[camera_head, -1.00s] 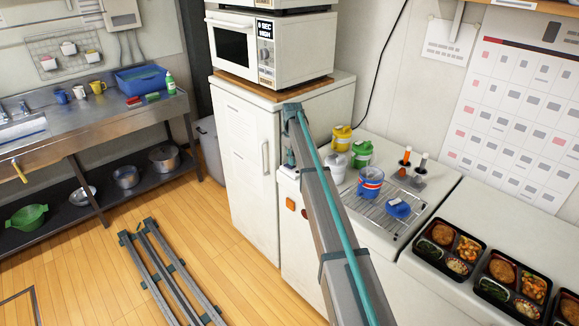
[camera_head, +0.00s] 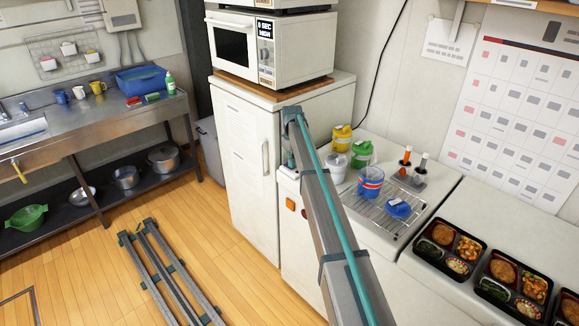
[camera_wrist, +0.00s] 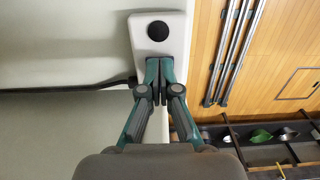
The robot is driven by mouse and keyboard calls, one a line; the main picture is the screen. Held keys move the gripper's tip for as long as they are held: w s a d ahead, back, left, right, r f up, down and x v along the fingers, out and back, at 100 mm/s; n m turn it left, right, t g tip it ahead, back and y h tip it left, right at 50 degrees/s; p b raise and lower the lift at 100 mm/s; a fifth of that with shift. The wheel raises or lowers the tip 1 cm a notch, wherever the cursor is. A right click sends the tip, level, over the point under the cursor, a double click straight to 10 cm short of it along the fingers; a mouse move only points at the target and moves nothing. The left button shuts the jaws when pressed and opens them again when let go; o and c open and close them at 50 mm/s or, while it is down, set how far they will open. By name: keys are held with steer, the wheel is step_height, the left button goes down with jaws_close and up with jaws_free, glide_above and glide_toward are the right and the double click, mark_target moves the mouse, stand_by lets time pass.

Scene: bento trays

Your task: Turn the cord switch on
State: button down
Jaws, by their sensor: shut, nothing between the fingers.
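The cord switch is a pale box with a round black button (camera_wrist: 158,31), in the upper middle of the wrist view. A dark cord (camera_wrist: 65,89) runs in from the left toward its lower end. My gripper (camera_wrist: 159,62) is shut and empty. Its teal fingertips lie over the lower part of the switch box in the picture, just below the button. I cannot tell whether they touch it. In the head view my arm reaches to the edge of the white counter beside the tall white cabinet (camera_head: 247,165), and the fingertips are not clear there.
Bento trays (camera_head: 440,262) sit farther right. A microwave (camera_head: 265,45) stands on the cabinet.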

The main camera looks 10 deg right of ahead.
steer(key=shift+r, duration=0.1)
steer(key=shift+r+p, duration=1.35)
steer(key=shift+r, duration=2)
steer(key=shift+f, duration=0.1)
steer(key=s+f+m, duration=0.2)
steer(key=s+f, duration=0.6)
steer(key=s, duration=0.5)
steer(key=s+f+m, duration=0.1)
steer(key=s+f, duration=0.8)
steer(key=s, duration=0.4)
steer(key=s+f+m, duration=0.2)
steer(key=s+f, duration=0.1)
steer(key=s, duration=0.9)
steer(key=s+f+m, duration=0.2)
steer(key=s+f, duration=0.1)
steer(key=s, duration=0.9)
steer(key=s+f+g+b, duration=0.2)
steer(key=s+f+g, duration=0.1)
steer(key=s+f, duration=0.8)
steer(key=s+f+g+b, duration=0.2)
steer(key=s+f, duration=0.9)
steer(key=s, duration=0.8)
steer(key=shift+f+g, duration=0.2)
steer(key=shift+g, duration=0.7)
